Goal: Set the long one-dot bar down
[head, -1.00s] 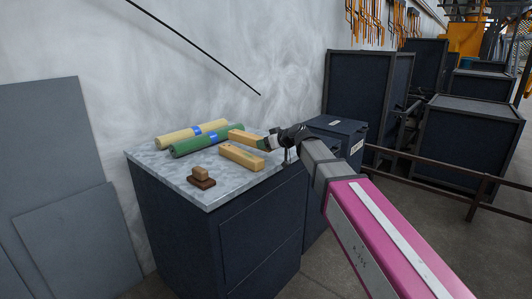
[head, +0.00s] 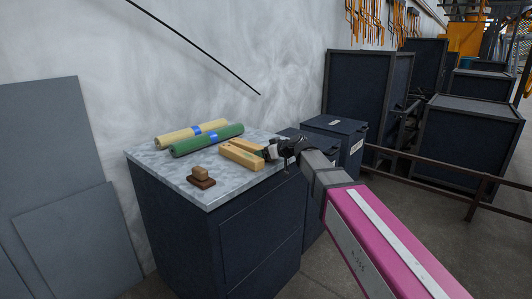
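Two long light-wood bars lie side by side at the right part of the grey marbled cabinet top. The rear bar (head: 243,144) is close behind the front bar (head: 240,156); whether they touch is unclear. Dots on them are too small to count, so I cannot tell which is the one-dot bar. My gripper (head: 268,151) is at the right end of the rear bar, low over the top. The fingers are dark and small there, and their grip on the bar cannot be made out.
A small wood block (head: 200,173) sits on a dark brown block (head: 201,183) at the front. A cream roll (head: 180,137) and a green roll (head: 190,145), each with a blue band, lie at the back. The front-left of the cabinet top (head: 165,172) is bare.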

